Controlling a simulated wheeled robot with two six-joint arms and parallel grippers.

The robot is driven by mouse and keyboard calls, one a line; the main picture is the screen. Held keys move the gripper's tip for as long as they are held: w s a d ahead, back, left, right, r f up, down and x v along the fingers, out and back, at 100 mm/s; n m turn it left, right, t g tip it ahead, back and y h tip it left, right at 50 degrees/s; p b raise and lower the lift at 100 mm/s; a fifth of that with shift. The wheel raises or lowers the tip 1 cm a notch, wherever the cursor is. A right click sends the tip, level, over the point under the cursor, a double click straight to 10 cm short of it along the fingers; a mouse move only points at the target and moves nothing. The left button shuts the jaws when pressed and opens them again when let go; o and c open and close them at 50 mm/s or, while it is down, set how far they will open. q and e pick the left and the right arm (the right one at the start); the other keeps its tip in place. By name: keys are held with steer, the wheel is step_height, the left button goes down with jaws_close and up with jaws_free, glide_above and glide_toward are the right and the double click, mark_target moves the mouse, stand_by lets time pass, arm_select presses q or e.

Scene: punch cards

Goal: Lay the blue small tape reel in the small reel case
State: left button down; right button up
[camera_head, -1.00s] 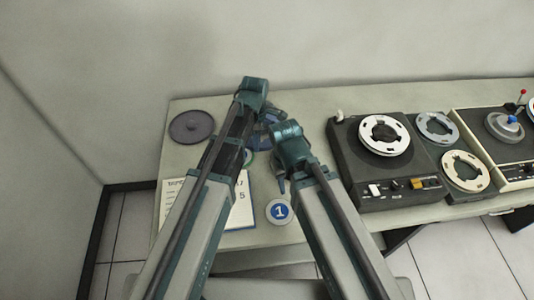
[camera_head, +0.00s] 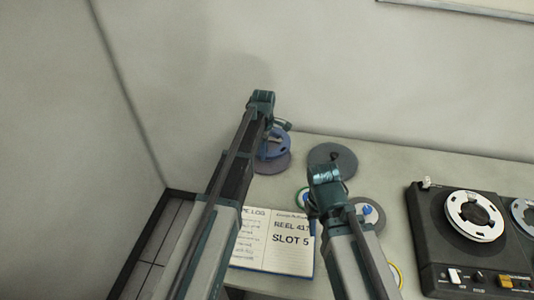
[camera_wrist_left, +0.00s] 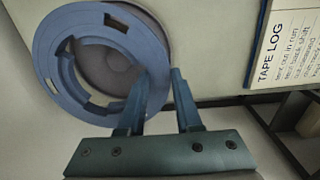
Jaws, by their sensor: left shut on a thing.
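The blue small tape reel (camera_head: 279,147) is a flat ring with slots. My left gripper (camera_head: 280,128) is shut on its rim. In the left wrist view the fingers (camera_wrist_left: 160,75) pinch the right side of the reel (camera_wrist_left: 62,52). A round purple-grey piece (camera_head: 271,166), apparently the small reel case, lies on the table below and partly behind the reel. It also shows through the reel's ring in the left wrist view (camera_wrist_left: 150,18). Whether the reel touches it, I cannot tell. My right gripper (camera_head: 318,204) hangs over the table; its jaw opening is unclear.
A larger dark grey round piece (camera_head: 334,157) lies to the right. A grey reel with a blue hub (camera_head: 365,214) is partly behind my right arm. An open tape log (camera_head: 276,252) lies at the front. A tape deck (camera_head: 466,251) stands at right. A wall rises behind.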

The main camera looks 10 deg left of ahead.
arm_select(q)
steer(key=shift+f+b, duration=2.5)
steer(key=shift+b, duration=0.05)
arm_select(e)
steer(key=shift+f, duration=2.55)
arm_select(q)
steer(key=shift+f+b, duration=0.9)
arm_select(e)
steer(key=shift+f, duration=0.9)
